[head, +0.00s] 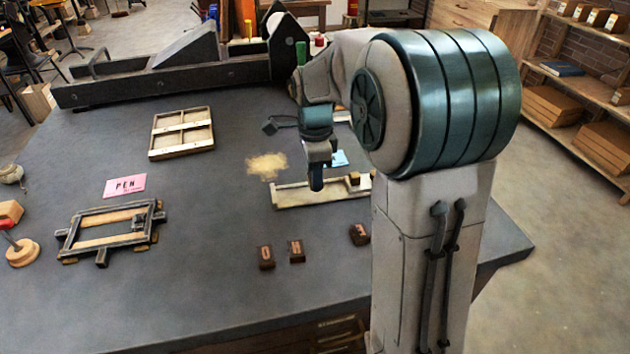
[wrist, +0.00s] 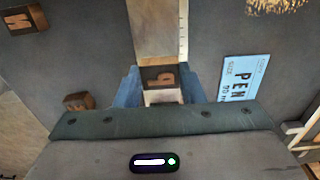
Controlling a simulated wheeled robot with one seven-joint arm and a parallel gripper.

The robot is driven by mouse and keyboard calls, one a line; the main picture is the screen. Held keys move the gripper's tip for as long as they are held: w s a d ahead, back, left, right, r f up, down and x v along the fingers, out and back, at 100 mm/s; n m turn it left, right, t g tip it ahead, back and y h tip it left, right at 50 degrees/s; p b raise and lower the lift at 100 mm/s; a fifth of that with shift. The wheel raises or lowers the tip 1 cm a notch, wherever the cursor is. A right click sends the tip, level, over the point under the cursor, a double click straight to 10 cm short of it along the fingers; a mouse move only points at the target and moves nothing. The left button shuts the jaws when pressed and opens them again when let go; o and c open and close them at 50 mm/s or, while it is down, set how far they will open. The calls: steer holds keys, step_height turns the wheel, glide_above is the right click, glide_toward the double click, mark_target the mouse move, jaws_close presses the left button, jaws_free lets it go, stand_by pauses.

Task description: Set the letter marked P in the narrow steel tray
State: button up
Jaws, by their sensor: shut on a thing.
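My gripper (wrist: 160,88) is shut on a dark wooden letter block marked P (wrist: 160,78), seen between its bluish fingers in the wrist view. The narrow tray (wrist: 158,30) runs up the picture beyond the block, with ruler marks along its right edge. In the head view my gripper (head: 316,186) points down at the long pale tray (head: 292,197), over its middle part. The P is hidden there by the gripper. I cannot tell whether the P touches the tray floor. A small brown block (head: 354,179) is at the tray's right part.
Letter blocks O (head: 266,257), M (head: 297,251) and another (head: 358,234) stand in front of the tray. A blue card (wrist: 245,80) lies behind it. A pale powder patch (head: 267,166), pink card (head: 125,186), metal frame (head: 85,231) and wooden compartment tray (head: 181,151) lie leftward.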

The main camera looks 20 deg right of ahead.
step_height(320, 180, down, 2)
steer(key=shift+f, duration=0.3)
steer(key=shift+f, duration=0.1)
